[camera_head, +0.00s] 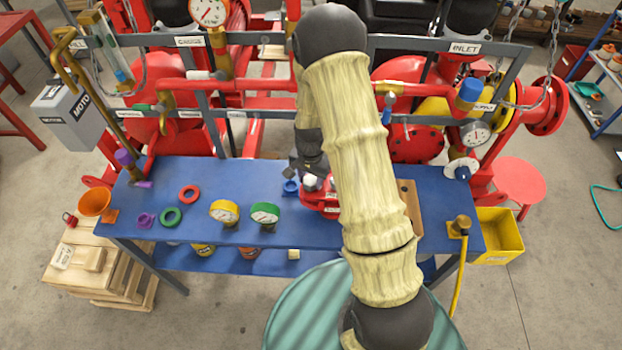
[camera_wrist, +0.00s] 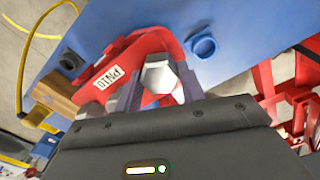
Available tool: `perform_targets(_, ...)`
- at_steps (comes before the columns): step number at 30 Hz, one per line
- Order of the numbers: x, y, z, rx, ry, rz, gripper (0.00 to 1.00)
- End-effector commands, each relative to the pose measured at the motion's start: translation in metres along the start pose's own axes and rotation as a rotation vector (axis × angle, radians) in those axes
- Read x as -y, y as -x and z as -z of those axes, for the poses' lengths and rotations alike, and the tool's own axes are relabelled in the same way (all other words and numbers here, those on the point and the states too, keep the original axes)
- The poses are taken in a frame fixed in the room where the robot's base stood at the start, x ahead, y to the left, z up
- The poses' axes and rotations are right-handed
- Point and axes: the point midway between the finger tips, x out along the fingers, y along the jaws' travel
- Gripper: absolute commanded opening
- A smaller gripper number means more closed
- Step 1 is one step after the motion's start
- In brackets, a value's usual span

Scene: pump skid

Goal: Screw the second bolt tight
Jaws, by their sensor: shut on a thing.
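A bolt with a silver hex head (camera_wrist: 158,76) stands at a red flanged part labelled PN10 (camera_wrist: 122,66) on the blue bench. In the wrist view my gripper (camera_wrist: 157,84) has one finger on each side of the hex head and is shut on it. In the head view the bolt's pale head (camera_head: 310,183) shows just under my gripper (camera_head: 308,174), above the red part (camera_head: 320,203). The bolt's shank is hidden, so how deep it sits cannot be told.
A blue ring-shaped piece (camera_head: 290,187) lies just left of the red part. Yellow (camera_head: 224,211) and green (camera_head: 265,213) gauges stand farther left on the bench (camera_head: 190,228). A wooden board (camera_head: 410,205) lies right of my arm. Red pump pipework and grey rails rise behind.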

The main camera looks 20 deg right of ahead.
Motion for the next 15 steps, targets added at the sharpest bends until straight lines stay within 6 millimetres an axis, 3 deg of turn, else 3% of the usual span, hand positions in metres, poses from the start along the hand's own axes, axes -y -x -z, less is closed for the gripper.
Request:
perform_targets(6,0.0002,0.0010,-0.0002,0.000,-0.293,-0.001,0.16)
perform_targets(12,0.0002,0.0003,0.0000,0.000,-0.306,0.000,0.16)
perform_targets(13,0.0002,0.0002,0.0000,0.000,-0.306,0.000,0.41)
perform_targets(15,0.0002,0.0002,0.0000,0.000,-0.305,0.000,0.55)
